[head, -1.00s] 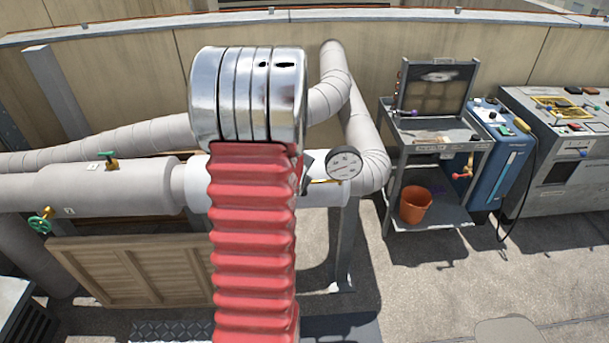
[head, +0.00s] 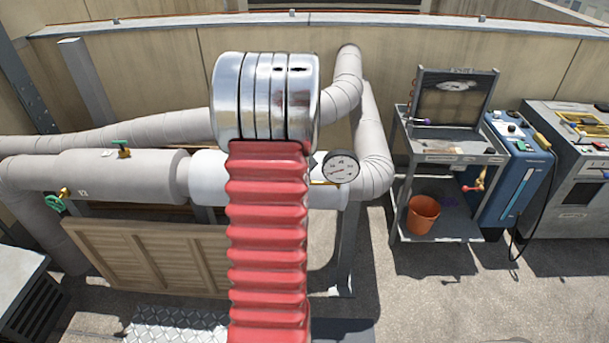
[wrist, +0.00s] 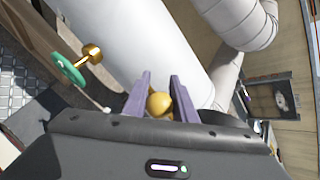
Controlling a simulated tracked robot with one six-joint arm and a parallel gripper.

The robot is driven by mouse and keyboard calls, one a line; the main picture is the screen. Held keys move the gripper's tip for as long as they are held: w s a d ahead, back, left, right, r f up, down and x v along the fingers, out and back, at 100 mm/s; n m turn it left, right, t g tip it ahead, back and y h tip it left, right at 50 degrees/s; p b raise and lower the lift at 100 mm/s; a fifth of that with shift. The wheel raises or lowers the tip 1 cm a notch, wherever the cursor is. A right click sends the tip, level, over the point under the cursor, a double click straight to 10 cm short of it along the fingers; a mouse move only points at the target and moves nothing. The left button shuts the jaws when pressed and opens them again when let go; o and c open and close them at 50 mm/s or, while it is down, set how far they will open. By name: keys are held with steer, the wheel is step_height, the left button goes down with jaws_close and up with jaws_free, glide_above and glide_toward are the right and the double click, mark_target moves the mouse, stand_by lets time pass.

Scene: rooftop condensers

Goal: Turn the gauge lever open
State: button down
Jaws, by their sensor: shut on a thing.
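The round white-faced gauge (head: 341,167) stands on the white pipe section (head: 208,178), just right of my arm in the head view. A thin yellow strip, seemingly part of the gauge lever (head: 324,183), shows below and left of the dial. In the wrist view, my gripper (wrist: 162,84) has its two purple-grey fingers on either side of a rounded brass-yellow piece (wrist: 159,104), which I take to be the gauge lever. The gripper is shut on it, beside the white pipe. My arm hides the gripper in the head view, and the lever's full angle is not visible.
A green handwheel (head: 54,203) and a green-handled valve (head: 123,149) are on the pipes at left. A grey cart (head: 440,235) with an orange bucket (head: 423,215) is at right, beside a blue unit (head: 518,175).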

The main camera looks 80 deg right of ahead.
steer(key=shift+s+a+f, duration=0.2)
steer(key=shift+s+f, duration=0.3)
steer(key=c, duration=1.5)
jaws_free()
steer(key=shift+o, duration=0.2)
steer(key=shift+r, duration=0.1)
steer(key=shift+a+r, duration=0.45)
steer(key=shift+r, duration=0.05)
steer(key=v, duration=1.2)
steer(key=shift+s+r, duration=0.35)
steer(key=shift+r, duration=0.15)
steer(key=shift+w, duration=0.1)
